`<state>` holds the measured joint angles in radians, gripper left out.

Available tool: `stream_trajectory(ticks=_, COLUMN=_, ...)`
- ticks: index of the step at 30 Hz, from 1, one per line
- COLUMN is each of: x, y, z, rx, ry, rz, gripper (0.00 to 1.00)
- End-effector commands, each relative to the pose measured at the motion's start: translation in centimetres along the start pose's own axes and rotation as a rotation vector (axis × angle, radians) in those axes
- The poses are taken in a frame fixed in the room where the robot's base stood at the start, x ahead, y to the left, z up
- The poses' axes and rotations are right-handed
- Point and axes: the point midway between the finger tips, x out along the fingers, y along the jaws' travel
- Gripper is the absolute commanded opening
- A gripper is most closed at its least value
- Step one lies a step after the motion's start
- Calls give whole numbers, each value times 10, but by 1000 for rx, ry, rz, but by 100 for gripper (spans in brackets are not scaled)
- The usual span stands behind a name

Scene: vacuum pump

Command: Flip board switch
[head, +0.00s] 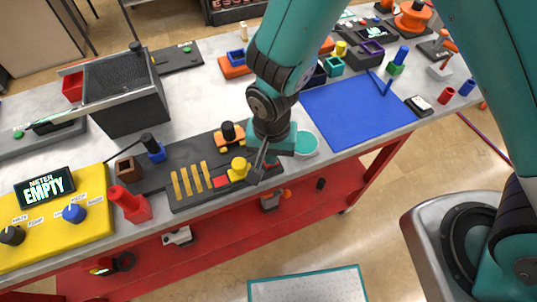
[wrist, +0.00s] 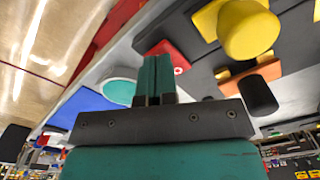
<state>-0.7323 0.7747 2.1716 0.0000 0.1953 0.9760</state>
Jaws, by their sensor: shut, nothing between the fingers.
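The dark grey board (head: 190,192) lies near the front edge of the table. It carries several yellow strips (head: 193,180), a red patch (head: 221,182), a yellow knob (head: 239,168) and an orange plate with a black knob (head: 228,131). The yellow knob (wrist: 247,28) and the black knob (wrist: 258,95) also show in the wrist view. My gripper (head: 256,180) points down at the board's right end, to the right of the yellow knob. Its teal fingers (wrist: 153,78) are together and empty. A red block (wrist: 170,52) with a white ring shows beside the fingertips. I cannot tell which part is the switch.
A yellow panel (head: 95,212) with a meter reading EMPTY (head: 45,187) stands at left. A red fitting (head: 130,204) is beside it. A dark bin (head: 122,95) stands behind. A teal round dish (head: 306,143) and a blue mat (head: 345,108) lie right of my gripper.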

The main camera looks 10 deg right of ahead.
Motion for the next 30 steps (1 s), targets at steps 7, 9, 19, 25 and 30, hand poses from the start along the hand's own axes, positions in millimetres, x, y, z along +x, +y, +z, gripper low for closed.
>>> stream_trajectory(ticks=7, x=4, y=0, z=0, rx=0, ry=0, rz=0, gripper=0)
stream_trajectory(ticks=9, x=6, y=0, z=0, rx=0, ry=0, rz=0, gripper=0)
stream_trajectory(ticks=19, x=10, y=0, z=0, rx=0, ry=0, rz=0, gripper=0)
stream_trajectory(ticks=25, x=13, y=0, z=0, rx=0, ry=0, rz=0, gripper=0)
stream_trajectory(ticks=30, x=8, y=0, z=0, rx=0, ry=0, rz=0, gripper=0)
